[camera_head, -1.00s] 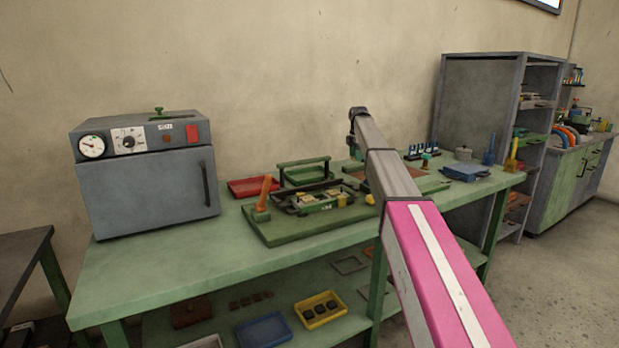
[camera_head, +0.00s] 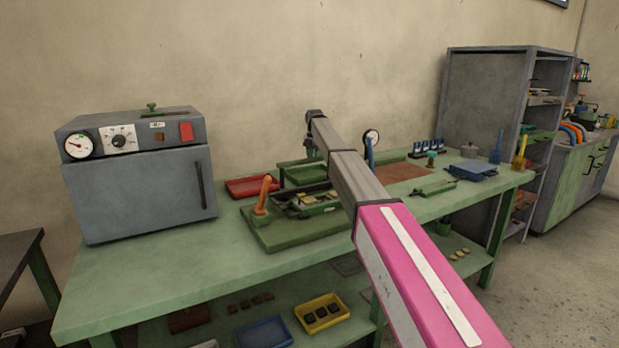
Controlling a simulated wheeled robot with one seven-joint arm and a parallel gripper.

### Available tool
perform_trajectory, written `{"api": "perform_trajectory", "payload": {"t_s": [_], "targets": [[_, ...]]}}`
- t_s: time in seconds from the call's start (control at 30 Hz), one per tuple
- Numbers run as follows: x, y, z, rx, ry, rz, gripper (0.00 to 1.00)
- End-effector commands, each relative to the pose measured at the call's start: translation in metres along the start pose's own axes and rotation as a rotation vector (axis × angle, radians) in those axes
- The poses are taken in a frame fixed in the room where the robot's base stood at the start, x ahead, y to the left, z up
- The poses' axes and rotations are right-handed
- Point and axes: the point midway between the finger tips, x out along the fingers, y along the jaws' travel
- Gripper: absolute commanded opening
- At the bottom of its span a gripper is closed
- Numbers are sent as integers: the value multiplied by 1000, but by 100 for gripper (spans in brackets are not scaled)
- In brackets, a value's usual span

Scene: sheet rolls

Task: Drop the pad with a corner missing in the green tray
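The green tray (camera_head: 309,172) stands at the back of the green bench, partly hidden behind my arm. In front of it, a dark open fixture (camera_head: 283,205) on a green base holds several small pale yellow pads (camera_head: 325,199). They are too small to tell whether one has a corner missing. My arm reaches over the bench from the lower right, and my gripper (camera_head: 310,148) is at its far end, above the green tray area. Its fingers are too small and hidden to tell whether they are open or hold anything.
A red tray (camera_head: 252,187) lies left of the green tray. An orange-handled lever (camera_head: 264,195) stands by the fixture. A grey oven (camera_head: 140,180) takes the bench's left end. A blue tray (camera_head: 264,332) and a yellow tray (camera_head: 322,314) with dark pieces are on the lower shelf.

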Motion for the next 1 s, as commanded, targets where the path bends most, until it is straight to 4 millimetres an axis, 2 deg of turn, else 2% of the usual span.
{"api": "perform_trajectory", "payload": {"t_s": [0.4,0.73,0.77,0.83,0.87,1.0], "targets": [[42,-1,0,1,1,-1,21],[47,0,0,1,0,0,21],[47,0,0,2,0,0,47],[47,0,0,2,0,0,70],[47,0,0,2,0,0,73],[47,0,0,2,0,0,73]]}}
